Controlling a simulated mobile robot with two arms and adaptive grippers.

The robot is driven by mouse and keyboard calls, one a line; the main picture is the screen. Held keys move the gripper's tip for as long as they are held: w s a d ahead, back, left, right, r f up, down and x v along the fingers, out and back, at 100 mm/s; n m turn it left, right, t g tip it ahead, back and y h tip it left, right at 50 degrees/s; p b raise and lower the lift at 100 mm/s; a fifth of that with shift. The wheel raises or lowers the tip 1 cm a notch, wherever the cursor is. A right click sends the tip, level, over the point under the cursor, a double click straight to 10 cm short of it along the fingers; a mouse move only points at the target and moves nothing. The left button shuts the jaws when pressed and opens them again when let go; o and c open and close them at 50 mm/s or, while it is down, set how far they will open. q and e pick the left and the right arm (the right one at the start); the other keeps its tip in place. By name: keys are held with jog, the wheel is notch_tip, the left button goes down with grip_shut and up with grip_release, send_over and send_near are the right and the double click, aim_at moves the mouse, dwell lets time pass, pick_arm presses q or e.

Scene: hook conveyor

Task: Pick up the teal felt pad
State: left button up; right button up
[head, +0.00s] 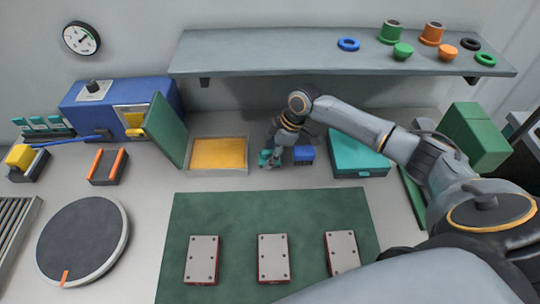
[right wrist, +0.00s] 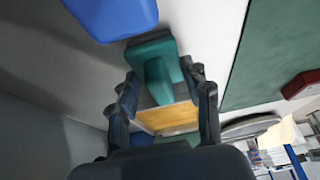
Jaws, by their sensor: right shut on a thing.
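The teal felt pad (head: 264,156) is at the back of the table, between the yellow-floored tray and a blue block, partly hidden by my gripper. In the right wrist view the teal pad (right wrist: 153,62) has a wide end and a narrower part that lies between the fingers. My right gripper (head: 272,161) points down at it; in the right wrist view its fingers (right wrist: 163,92) are on either side of the narrower part, shut on it. I cannot tell whether the pad touches the table. My left gripper is not in view.
The blue block (head: 304,154) stands close to the right of the pad. A teal box (head: 360,150) is further right. The yellow-floored tray (head: 219,171) and a green upright panel (head: 166,130) are to the left. A shelf (head: 300,52) hangs above. A green mat (head: 310,205) lies in front.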

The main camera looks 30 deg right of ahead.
jog(key=shift+r, duration=0.1)
jog(key=shift+r+b, duration=0.2)
jog(key=shift+b, duration=0.15)
jog(key=shift+s+a+r, duration=0.1)
jog(key=shift+s+r, duration=0.1)
jog(key=s, duration=0.1)
jog(key=s+a+b, duration=0.1)
jog(key=s, duration=0.1)
jog(key=shift+s+a+f+b, duration=0.1)
jog(key=shift+s+a+b, duration=0.15)
jog(key=shift+a+b, duration=0.1)
notch_tip(320, 180, up, 14)
jog(key=b, duration=0.1)
jog(key=shift+w, duration=0.15)
jog(key=shift+d, duration=0.1)
